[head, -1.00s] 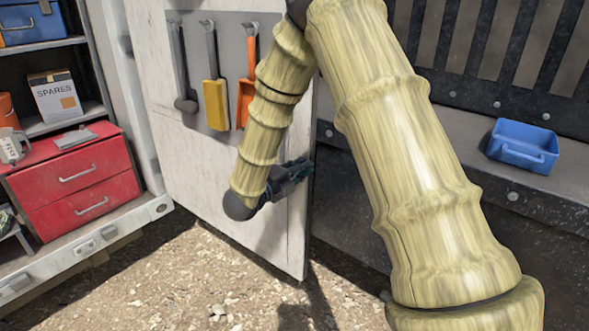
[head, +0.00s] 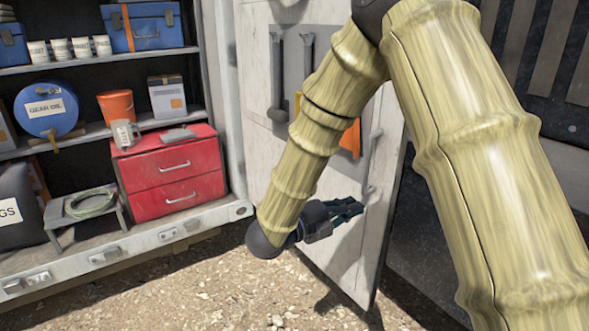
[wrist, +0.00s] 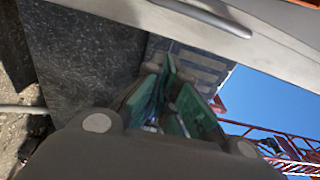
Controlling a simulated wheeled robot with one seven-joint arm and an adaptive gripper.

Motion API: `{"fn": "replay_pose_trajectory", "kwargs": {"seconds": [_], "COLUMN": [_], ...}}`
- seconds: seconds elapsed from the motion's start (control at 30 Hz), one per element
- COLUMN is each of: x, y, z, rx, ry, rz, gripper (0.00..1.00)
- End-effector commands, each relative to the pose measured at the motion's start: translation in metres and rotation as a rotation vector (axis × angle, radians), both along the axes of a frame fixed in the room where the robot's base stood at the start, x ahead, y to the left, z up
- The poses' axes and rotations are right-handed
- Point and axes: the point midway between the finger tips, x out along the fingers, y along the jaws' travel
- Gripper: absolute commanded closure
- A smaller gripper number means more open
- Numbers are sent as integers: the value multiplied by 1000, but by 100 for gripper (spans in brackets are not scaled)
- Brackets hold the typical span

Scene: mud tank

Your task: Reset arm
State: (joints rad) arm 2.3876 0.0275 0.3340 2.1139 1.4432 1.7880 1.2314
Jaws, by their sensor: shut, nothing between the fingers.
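My gripper (head: 350,208) hangs at the end of my arm, low in front of the open white door (head: 262,150) in the head view. It points to the right, close to the door's face. Whether it touches the door cannot be told. Its fingers show in the wrist view (wrist: 178,95) with green pads; they are shut and hold nothing. My arm crosses the right half of the head view, bent sharply at the elbow, and hides part of the door.
An open cabinet at left holds a red drawer unit (head: 170,175), an orange bucket (head: 117,105), a blue gear oil drum (head: 48,110) and a blue toolbox (head: 143,28). Tools hang on the door, including a dark one (head: 277,80). Gravel ground (head: 215,285) lies clear in front.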

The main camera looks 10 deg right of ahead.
Motion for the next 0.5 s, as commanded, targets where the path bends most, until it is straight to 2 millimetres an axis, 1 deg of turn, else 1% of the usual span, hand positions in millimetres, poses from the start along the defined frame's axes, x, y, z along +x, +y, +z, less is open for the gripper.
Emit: {"fn": "replay_pose_trajectory", "kwargs": {"seconds": [0.07,0.13,0.17,0.23,0.27,0.3,0.37,0.4,0.47,0.5], "x": [1,4,5,10,12,14,13,11,6,-1], "y": [2,3,5,7,8,9,8,8,8,8], "z": [-4,-16,-24,-50,-64,-85,-120,-144,-178,-202], "rx": [-2,-7,-10,-16,-19,-23,-29,-34,-40,-43], "ry": [16,61,93,193,246,327,457,546,675,760], "rz": [11,44,66,141,180,238,333,399,497,563], "gripper": [100,100,100,100,100,100,100,100,100,100]}}
